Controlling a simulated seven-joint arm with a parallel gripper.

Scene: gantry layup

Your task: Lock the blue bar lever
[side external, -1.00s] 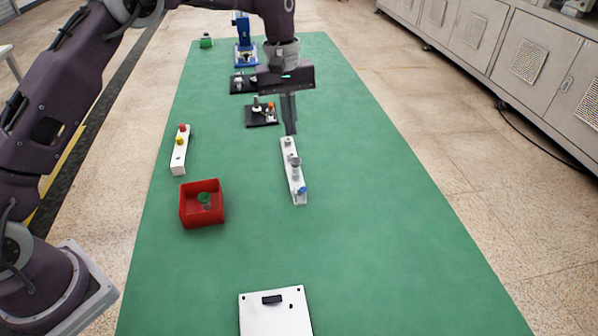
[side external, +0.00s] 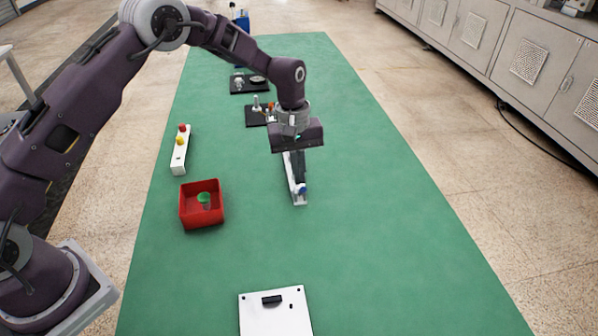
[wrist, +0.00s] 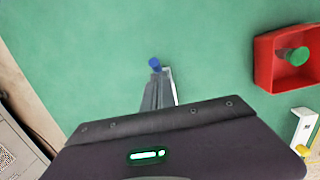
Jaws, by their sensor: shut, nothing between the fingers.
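A narrow white bar fixture (side external: 300,200) lies on the green table, with a blue knob (side external: 301,188) at its near end. My gripper (side external: 301,178) is over the bar, pointing down, with its fingertips close to the blue knob. The fingers are shut and empty. In the wrist view, the blue knob (wrist: 155,63) shows just past the fingertips (wrist: 157,77); I cannot tell whether they touch. The fingers and hand hide most of the bar and its other fittings.
A red bin (side external: 202,218) with a green-topped piece (side external: 204,198) stands to the left. A white block with red and yellow buttons (side external: 181,155) is behind it. Black fixtures (side external: 248,86) stand farther back. A white plate (side external: 275,316) lies at the front. The table's right side is clear.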

